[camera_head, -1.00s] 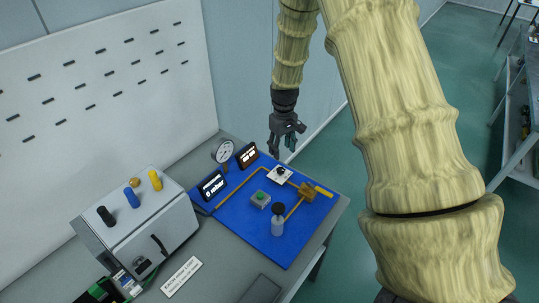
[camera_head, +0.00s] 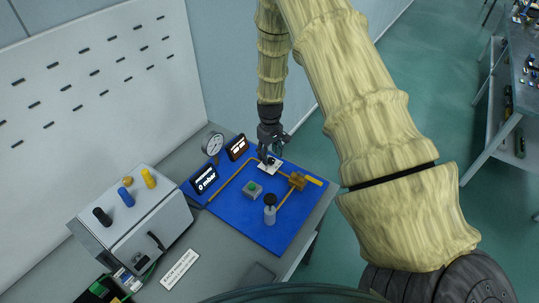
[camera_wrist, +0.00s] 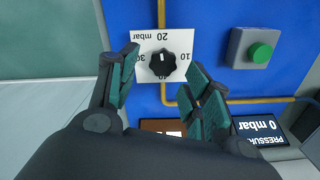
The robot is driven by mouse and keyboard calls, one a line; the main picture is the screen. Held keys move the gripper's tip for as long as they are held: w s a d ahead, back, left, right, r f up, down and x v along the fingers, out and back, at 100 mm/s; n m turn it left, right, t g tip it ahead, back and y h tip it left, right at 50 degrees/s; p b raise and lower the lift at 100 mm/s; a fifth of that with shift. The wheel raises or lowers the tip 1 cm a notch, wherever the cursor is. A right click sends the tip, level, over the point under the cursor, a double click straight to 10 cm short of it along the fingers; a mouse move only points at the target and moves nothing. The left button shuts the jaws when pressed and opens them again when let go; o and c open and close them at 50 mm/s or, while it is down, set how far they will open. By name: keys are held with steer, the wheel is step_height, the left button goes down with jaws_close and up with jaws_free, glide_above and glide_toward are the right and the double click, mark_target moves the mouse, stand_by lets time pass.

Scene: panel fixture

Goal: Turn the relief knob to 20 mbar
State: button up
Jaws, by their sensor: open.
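The black relief knob (camera_wrist: 163,64) sits on a white dial plate (camera_wrist: 186,38) on the blue panel. The plate's print is upside down in the wrist view, with "20 mbar" above the knob and "30" to its left. Where the knob's pointer stands is too small to tell surely. My gripper (camera_wrist: 162,68) is open, with one finger left and one right of the knob, and nothing is held. In the head view my gripper (camera_head: 270,150) is just above the dial plate (camera_head: 269,167) and partly hides the knob. The pressure display (camera_head: 204,179) reads 0 mbar.
A green button box (camera_head: 253,189), a brass valve with a yellow lever (camera_head: 298,182) and a black-topped cylinder (camera_head: 270,208) stand on the panel. A round gauge (camera_head: 213,144) and a second display (camera_head: 237,147) stand behind. A grey box (camera_head: 135,220) is at left.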

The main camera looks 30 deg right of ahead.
steer(key=shift+s+f, duration=0.3)
steer(key=shift+s, duration=0.4)
steer(key=shift+w+f+p, duration=0.3)
steer(key=shift+w+f, duration=0.2)
steer(key=shift+f, duration=0.15)
steer(key=shift+s+r, duration=0.2)
steer(key=shift+s, duration=0.05)
steer(key=shift+c, duration=0.3)
steer(key=shift+r, duration=0.1)
steer(key=c, duration=1)
